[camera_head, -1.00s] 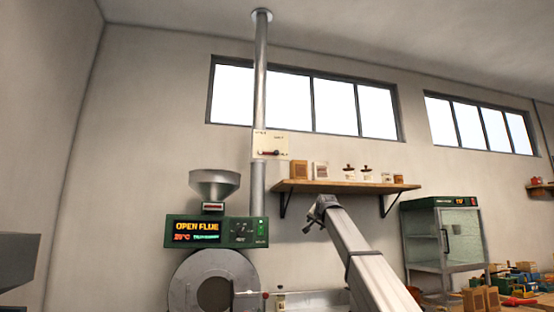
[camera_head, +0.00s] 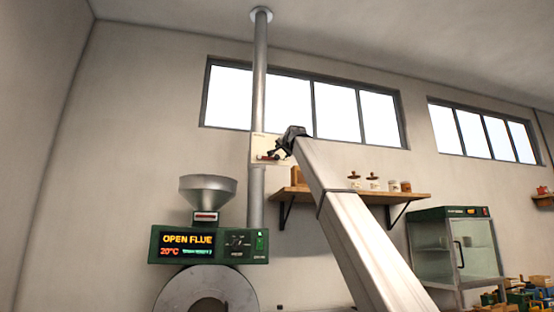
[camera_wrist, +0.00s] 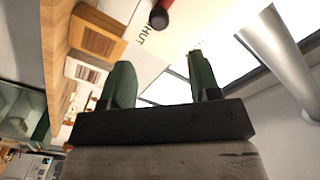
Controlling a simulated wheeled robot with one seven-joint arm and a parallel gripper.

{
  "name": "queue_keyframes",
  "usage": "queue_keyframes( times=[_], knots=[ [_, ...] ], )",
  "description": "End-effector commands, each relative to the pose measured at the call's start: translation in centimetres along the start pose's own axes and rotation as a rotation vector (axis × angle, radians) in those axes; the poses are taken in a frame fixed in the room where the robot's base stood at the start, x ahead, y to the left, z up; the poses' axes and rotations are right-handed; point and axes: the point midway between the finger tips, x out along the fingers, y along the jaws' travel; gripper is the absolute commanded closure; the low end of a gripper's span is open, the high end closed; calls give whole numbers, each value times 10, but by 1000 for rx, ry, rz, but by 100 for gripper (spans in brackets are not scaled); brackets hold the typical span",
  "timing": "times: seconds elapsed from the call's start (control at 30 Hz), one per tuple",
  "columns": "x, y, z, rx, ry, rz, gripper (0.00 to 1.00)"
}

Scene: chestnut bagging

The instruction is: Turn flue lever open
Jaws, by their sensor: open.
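The flue lever (camera_head: 265,157), dark with a red part, sits on a pale plate (camera_head: 258,143) fixed at the vertical flue pipe (camera_head: 259,85). My gripper (camera_head: 283,152) is at the right side of the plate in the head view, close to the lever and partly covering the plate. In the wrist view my gripper (camera_wrist: 163,85) has its two green fingers apart with nothing between them. The lever's dark red knob (camera_wrist: 159,17) shows beyond the fingertips, in front of the pale plate (camera_wrist: 178,40) with "HUT" lettering. I cannot tell whether the fingers touch it.
The roaster display (camera_head: 188,245) reads "OPEN FLUE" and 20°C, below the hopper (camera_head: 208,188). A wooden shelf (camera_head: 400,196) with jars stands right of the plate, close behind my arm. A glass cabinet (camera_head: 455,245) is at the right.

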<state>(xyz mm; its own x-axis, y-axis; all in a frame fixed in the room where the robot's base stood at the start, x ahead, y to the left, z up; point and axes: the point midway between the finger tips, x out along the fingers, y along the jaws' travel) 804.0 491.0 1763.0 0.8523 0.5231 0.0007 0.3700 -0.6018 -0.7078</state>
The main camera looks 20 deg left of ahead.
Motion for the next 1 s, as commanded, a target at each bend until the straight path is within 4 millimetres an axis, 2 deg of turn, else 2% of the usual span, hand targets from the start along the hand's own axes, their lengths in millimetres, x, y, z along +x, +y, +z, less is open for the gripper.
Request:
queue_keyframes(
  times=[0.6, 0.73, 0.97, 1.0],
  knots=[
    [94, 0, -1, -1, 0, 1, 44],
    [102, 0, 0, -1, 0, 1, 44],
    [102, 1, 0, -1, 0, 1, 44],
    [102, 1, 0, -1, 0, 1, 50]
  ],
)
